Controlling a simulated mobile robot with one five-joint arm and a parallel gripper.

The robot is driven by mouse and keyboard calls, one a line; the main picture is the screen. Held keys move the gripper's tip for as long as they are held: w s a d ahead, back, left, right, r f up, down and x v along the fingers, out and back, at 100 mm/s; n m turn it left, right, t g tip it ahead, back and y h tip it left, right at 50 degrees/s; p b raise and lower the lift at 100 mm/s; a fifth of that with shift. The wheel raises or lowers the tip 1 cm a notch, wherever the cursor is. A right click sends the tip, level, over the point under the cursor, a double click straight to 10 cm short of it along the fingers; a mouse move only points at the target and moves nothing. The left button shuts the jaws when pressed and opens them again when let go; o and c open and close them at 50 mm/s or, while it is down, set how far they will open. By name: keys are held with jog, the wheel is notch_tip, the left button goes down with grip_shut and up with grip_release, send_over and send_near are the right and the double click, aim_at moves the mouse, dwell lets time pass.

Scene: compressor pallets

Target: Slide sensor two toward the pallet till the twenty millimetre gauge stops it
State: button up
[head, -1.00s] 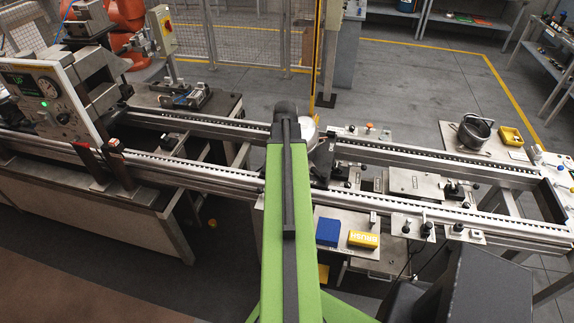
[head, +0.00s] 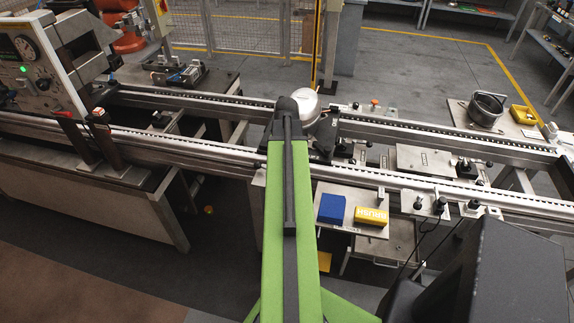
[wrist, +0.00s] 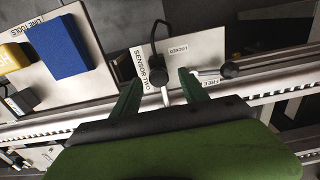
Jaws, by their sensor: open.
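In the wrist view my gripper (wrist: 160,76) is open, its two dark green fingers apart in front of the rail (wrist: 265,97). Between and beyond them, a thin black part (wrist: 153,42) with a curved top lies over a pale plate (wrist: 178,50); a pale pointed tip shows between the fingers. My gripper is hidden in the head view. I cannot make out the gauge or pallet for certain.
A blue block (head: 330,209) and a yellow BRUSH block (head: 371,216) lie on a tray below the near rail.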

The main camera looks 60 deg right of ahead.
notch_tip(320, 180, down, 4)
jog(key=b, duration=0.2)
jog(key=shift+f+b, duration=0.2)
jog(key=shift+b, duration=0.2)
jog(key=shift+r, duration=0.1)
grip_shut()
